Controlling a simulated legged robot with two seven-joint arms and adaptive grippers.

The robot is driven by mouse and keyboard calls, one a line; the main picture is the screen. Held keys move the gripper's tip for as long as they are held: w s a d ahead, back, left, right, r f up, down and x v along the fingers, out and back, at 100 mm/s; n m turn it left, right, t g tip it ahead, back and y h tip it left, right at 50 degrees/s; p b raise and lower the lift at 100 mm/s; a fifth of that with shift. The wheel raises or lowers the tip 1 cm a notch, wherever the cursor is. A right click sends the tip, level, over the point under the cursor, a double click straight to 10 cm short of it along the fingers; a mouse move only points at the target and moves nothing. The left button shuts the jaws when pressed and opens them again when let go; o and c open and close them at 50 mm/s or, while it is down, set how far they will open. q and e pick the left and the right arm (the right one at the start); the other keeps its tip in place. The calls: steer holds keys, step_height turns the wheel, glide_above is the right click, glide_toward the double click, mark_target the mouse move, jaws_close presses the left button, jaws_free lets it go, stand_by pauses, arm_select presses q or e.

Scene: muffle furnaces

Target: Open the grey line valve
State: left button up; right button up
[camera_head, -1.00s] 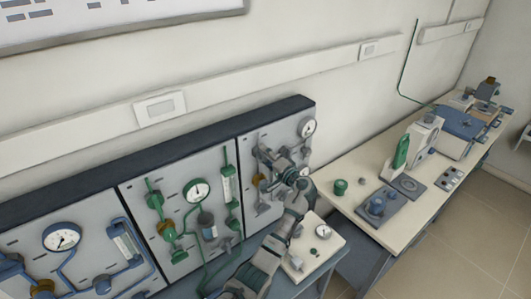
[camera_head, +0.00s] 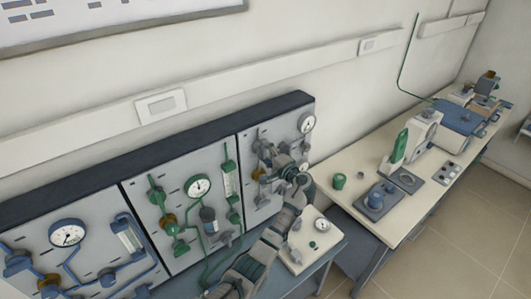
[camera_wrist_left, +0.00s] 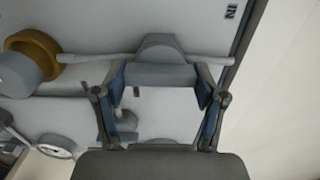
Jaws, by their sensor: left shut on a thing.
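The grey line (camera_head: 262,198) is on the right-hand panel of the wall board in the head view, with fittings and a pressure gauge (camera_head: 307,122). My left gripper (camera_head: 274,161) is at the upper part of this line and covers much of it. In the left wrist view, the grey valve (camera_wrist_left: 160,75) sits on a thin horizontal pipe. Its block-like handle lies between the two fingers of my left gripper (camera_wrist_left: 158,86), which are shut on it. The exact turn of the valve is hard to tell. My right gripper is not in view.
A green-line panel (camera_head: 180,205) and a blue-line panel (camera_head: 85,250) are to the left. A bench (camera_head: 400,218) with instruments runs along the wall at right. A brass ring fitting (camera_wrist_left: 35,52) is near the valve.

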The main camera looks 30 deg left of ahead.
arm_select(q)
steer(key=o, duration=0.9)
steer(key=shift+w, duration=0.1)
steer(key=shift+o, duration=1.2)
steer(key=shift+f, duration=0.1)
steer(key=shift+w+f, duration=0.1)
steer(key=shift+w, duration=0.1)
steer(key=v, duration=1.2)
steer(key=shift+w, duration=0.1)
